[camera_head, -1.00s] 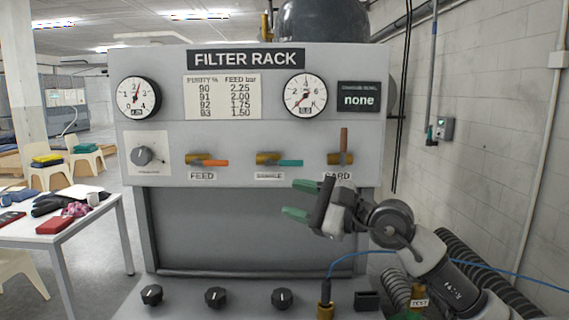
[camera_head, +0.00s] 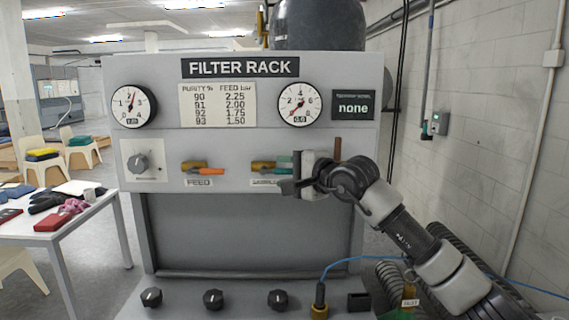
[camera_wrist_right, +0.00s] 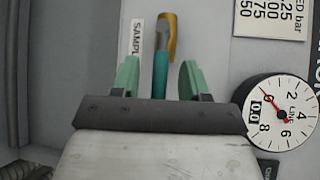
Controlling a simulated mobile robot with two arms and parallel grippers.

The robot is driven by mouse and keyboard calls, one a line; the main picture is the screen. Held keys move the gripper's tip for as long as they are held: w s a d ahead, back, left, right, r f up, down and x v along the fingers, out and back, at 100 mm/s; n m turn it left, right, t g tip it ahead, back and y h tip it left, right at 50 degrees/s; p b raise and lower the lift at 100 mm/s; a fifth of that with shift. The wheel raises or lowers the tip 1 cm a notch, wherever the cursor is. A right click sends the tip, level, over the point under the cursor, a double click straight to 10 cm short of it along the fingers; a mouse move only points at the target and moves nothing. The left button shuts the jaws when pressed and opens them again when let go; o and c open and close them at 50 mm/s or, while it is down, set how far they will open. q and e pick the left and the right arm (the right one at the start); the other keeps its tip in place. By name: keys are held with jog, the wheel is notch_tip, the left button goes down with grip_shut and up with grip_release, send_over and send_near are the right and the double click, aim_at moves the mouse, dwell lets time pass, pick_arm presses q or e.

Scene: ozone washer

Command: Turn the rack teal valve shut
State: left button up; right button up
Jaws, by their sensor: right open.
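The rack teal valve has a brass body (camera_head: 262,166) and a teal handle lying about level, pointing right in the head view, partly hidden by my right gripper (camera_head: 286,175). In the right wrist view the teal handle (camera_wrist_right: 159,75) lies between the two green fingertips of my right gripper, with a gap on each side. The brass body (camera_wrist_right: 172,35) shows beyond the tips. My right gripper is open and holds nothing. The label under the valve is partly covered. My left gripper is not in view.
The orange-handled FEED valve (camera_head: 200,167) is left of the teal one. A brown upright handle (camera_head: 338,148) is just right, partly behind my wrist. Gauges (camera_head: 300,104) are above. Several black knobs (camera_head: 213,299) line the lower ledge. A table (camera_head: 60,232) stands left.

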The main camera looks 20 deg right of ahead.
jog(key=shift+w+a+f, duration=0.1)
jog(key=shift+w+a, duration=0.1)
jog(key=shift+w, duration=0.2)
jog(key=shift+c, duration=0.3)
grip_shut()
